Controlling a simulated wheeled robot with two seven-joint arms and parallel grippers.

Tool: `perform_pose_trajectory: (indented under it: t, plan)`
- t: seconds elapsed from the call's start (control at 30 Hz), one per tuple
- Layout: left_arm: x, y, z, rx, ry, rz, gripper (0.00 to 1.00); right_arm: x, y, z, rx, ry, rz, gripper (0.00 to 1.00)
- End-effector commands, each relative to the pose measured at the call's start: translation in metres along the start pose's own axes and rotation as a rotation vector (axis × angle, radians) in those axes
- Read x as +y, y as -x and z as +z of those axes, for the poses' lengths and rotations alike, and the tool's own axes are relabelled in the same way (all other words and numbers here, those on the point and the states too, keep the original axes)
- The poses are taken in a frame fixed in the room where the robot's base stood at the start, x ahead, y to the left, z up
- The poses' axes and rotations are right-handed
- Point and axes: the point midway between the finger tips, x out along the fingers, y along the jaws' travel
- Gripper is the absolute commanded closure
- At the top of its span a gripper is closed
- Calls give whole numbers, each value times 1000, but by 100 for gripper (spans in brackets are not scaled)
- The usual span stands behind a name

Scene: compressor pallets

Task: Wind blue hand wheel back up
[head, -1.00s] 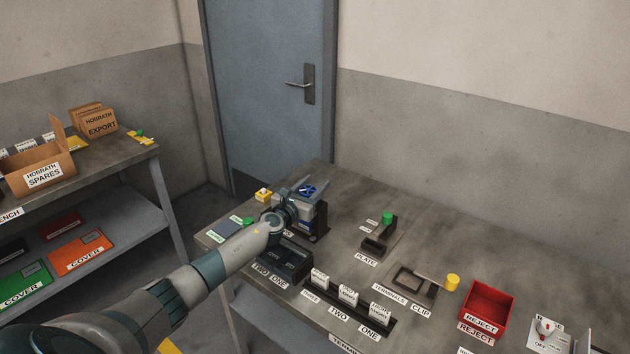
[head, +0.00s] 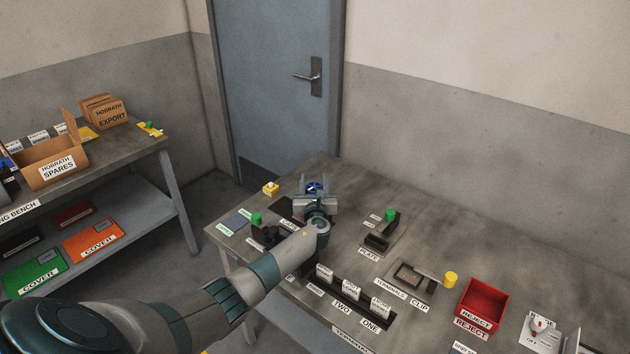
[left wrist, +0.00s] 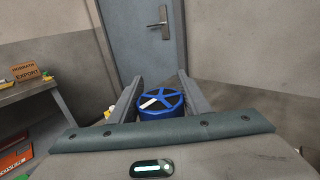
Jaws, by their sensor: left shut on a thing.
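The blue hand wheel (head: 314,187) is at the far left part of the bench, between the fingers of my left gripper (head: 315,190). In the left wrist view the blue wheel (left wrist: 161,103) shows its rim, spokes and a white mark on the left side. The two grey fingers (left wrist: 161,100) lie on either side of it, and the gripper is shut on it. What the wheel is mounted on is mostly hidden behind my gripper and wrist. My right gripper is in neither view.
Just left of my wrist stands a dark fixture with a green knob (head: 256,219). A yellow block (head: 270,188) is at the back left edge. To the right are the plate fixture (head: 381,236), a yellow knob (head: 450,279) and a red reject bin (head: 484,301). Behind is a blue door (head: 280,80).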

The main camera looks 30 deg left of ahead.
Motion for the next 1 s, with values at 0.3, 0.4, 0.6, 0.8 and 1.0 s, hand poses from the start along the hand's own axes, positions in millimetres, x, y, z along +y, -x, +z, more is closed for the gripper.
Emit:
perform_pose_trajectory:
  t: [0.3,0.4,0.6,0.8,1.0]
  plan:
    - [0,0,0,0,0,15,79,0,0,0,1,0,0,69]
    - [0,0,0,0,0,15,79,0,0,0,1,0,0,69]
    - [0,0,0,0,0,14,38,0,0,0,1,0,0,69]
    - [1,0,0,0,0,14,38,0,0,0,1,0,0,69]
    - [0,4,0,0,0,14,38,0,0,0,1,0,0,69]
